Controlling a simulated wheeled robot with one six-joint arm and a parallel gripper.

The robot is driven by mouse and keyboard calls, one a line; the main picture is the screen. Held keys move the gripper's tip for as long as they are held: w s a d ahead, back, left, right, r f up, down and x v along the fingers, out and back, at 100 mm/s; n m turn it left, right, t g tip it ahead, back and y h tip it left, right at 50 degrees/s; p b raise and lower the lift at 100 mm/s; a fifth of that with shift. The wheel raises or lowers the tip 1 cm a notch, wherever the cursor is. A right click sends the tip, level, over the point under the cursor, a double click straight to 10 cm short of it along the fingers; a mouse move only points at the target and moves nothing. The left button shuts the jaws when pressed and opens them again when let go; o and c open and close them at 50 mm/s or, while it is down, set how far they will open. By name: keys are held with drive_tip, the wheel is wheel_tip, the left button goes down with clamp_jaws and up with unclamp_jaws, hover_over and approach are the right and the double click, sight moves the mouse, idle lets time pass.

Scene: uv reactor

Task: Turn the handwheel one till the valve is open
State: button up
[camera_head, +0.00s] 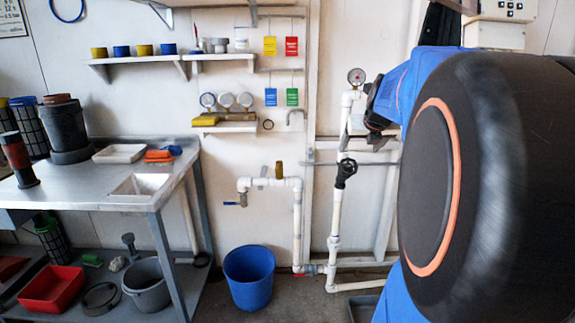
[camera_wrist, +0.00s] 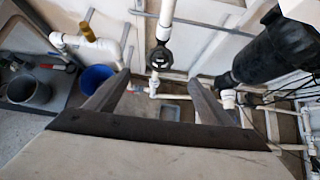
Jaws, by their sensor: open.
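The black handwheel (camera_head: 346,169) sits on a white vertical pipe (camera_head: 338,215) at the wall, right of the middle in the head view. In the wrist view the handwheel (camera_wrist: 160,58) is near the upper middle, beyond the fingertips and roughly between them. My gripper (camera_wrist: 159,78) is open and empty, its two fingers spread apart. It does not appear to touch the handwheel. In the head view my arm covers much of the right side, and the fingers are not clearly seen. I cannot tell the valve's state.
A round gauge (camera_head: 356,76) tops the pipe. A blue bucket (camera_head: 249,276) stands on the floor. A metal bench (camera_head: 90,195) fills the left. A large black cylinder (camera_wrist: 262,55) is at right in the wrist view.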

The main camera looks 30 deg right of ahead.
sight(349, 165)
drive_tip(key=x, duration=1.7)
drive_tip(key=shift+d+f, duration=0.15)
drive_tip(key=shift+d, duration=0.05)
drive_tip(key=c, duration=1)
